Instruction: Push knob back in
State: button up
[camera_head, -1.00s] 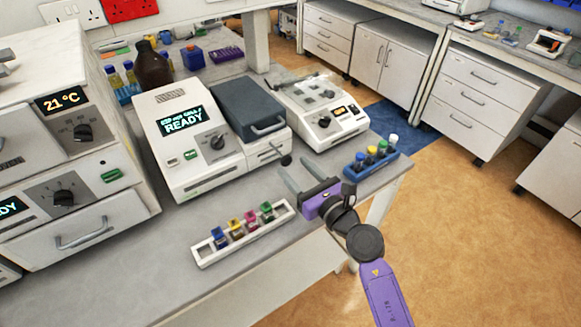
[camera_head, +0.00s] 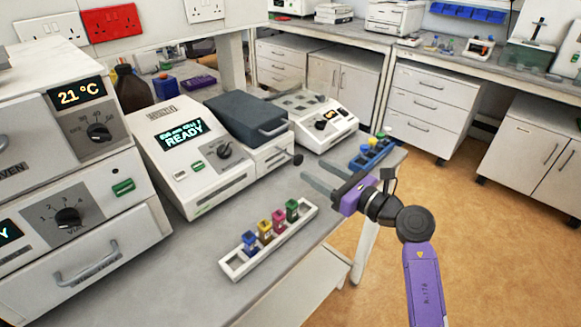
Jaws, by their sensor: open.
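A black round knob (camera_head: 297,160) sticks out from the front of the white drawer-like part below the dark grey lid, on the analyser (camera_head: 268,157) with the READY screen. It stands clear of the front face. My gripper (camera_head: 306,180) is open and empty, its two grey fingers pointing left over the bench's front edge. The fingertips are just right of and below the knob in the picture; I cannot tell whether they touch it. Other knobs on the READY panel (camera_head: 224,150) and the oven (camera_head: 98,132) sit against their panels.
A white rack (camera_head: 236,268) with several coloured-cap cuvettes lies in front of the gripper's fingers. A blue rack of vials (camera_head: 368,158) stands behind my gripper near the bench's right end. A white instrument (camera_head: 322,121) stands behind. Bare bench (camera_head: 190,275) lies at front left.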

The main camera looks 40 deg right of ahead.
aim_at(300, 161)
jog(key=w, duration=0.7)
jog(key=shift+a, duration=0.15)
grip_shut()
jog(key=shift+w+p, duration=0.1)
jog(key=shift+p, duration=0.2)
dwell(0.9)
